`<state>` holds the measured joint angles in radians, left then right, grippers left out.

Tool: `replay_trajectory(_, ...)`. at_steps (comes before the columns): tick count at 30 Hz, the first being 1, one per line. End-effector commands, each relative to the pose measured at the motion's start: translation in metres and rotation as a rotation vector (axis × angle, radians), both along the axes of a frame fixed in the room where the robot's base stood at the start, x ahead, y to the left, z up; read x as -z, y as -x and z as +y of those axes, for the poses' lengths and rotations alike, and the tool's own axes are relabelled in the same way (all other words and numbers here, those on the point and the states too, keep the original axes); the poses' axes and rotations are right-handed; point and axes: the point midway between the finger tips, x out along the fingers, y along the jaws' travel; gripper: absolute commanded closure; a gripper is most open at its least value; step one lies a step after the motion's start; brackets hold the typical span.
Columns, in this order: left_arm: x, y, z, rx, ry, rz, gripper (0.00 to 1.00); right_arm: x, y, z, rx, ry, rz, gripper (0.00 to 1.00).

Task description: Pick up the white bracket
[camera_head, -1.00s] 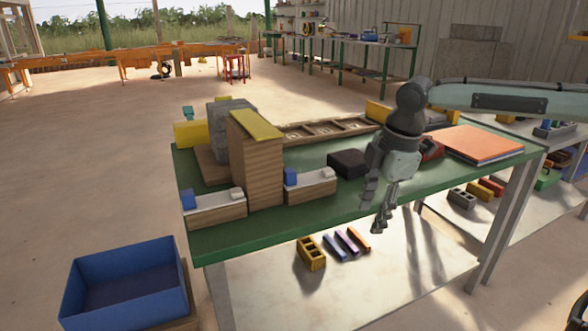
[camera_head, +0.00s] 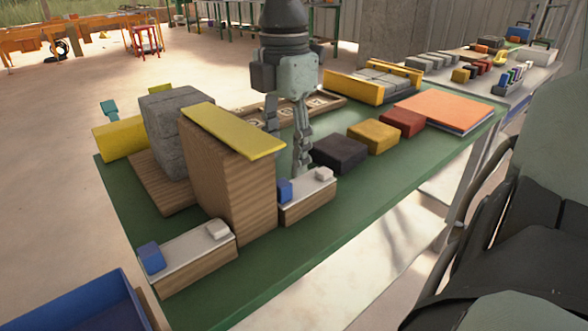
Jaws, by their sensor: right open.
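Two small white pieces that could be the white bracket sit on pale-topped wooden blocks. One white piece (camera_head: 218,230) is on the front left block (camera_head: 195,258), and another white piece (camera_head: 323,174) is on the right block (camera_head: 308,205). Each block also carries a blue piece at its left end. My right gripper (camera_head: 287,150) points down with its fingers apart and empty, just behind the right block and right of the tall wooden block. One finger partly hides behind the blocks' area. My left gripper is not in view.
The tall wooden block (camera_head: 228,185) with a yellow top (camera_head: 233,131) stands beside the gripper, with a grey stone block (camera_head: 170,135) behind it. Black (camera_head: 339,153), yellow (camera_head: 374,137) and red (camera_head: 403,122) blocks line the right. The green table (camera_head: 370,205) is clear in front.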

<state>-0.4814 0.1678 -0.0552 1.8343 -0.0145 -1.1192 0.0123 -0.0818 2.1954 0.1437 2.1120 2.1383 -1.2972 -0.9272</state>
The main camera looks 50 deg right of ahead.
Motion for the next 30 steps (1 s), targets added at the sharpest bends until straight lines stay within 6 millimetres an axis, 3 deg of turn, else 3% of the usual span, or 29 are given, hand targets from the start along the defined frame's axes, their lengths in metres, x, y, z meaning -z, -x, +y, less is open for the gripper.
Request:
replay_trajectory(9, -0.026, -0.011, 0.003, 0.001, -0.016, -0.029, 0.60, 0.045, 0.003, 0.007, 0.000, 0.002, 0.002, 0.53)
replay_trajectory(18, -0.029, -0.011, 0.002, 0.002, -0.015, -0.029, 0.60, 0.048, 0.002, 0.007, 0.001, 0.000, 0.000, 0.53)
replay_trajectory(30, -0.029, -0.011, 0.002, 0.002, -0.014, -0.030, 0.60, 0.048, 0.002, 0.007, 0.001, 0.000, 0.000, 1.00)
